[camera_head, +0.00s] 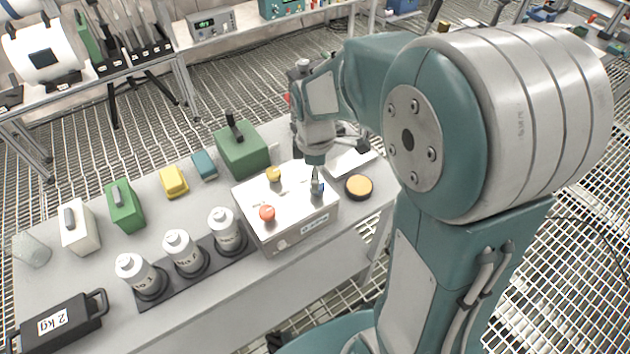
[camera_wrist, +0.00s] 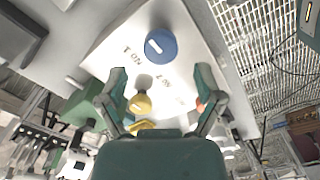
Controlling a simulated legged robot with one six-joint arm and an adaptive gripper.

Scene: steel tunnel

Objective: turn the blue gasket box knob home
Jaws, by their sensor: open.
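The gasket box (camera_head: 290,232) is a pale metal box on the bench with a yellow knob (camera_head: 273,174), a red knob (camera_head: 267,213) and a blue knob. In the wrist view the blue knob (camera_wrist: 161,46) is round with a short white bar, slanted in the picture. Its box top (camera_wrist: 185,45) carries printed marks. My gripper (camera_head: 316,178) is over the box near the blue knob, which it mostly hides in the head view. In the wrist view my gripper (camera_wrist: 161,76) is open and empty. The blue knob lies beyond the fingertips, not between them.
A yellow-topped round tin (camera_head: 358,187) stands right of the box, a green box (camera_head: 242,150) behind it. White bottles (camera_head: 228,230) stand in a dark rack to its left. The yellow knob also shows between my fingers in the wrist view (camera_wrist: 140,103).

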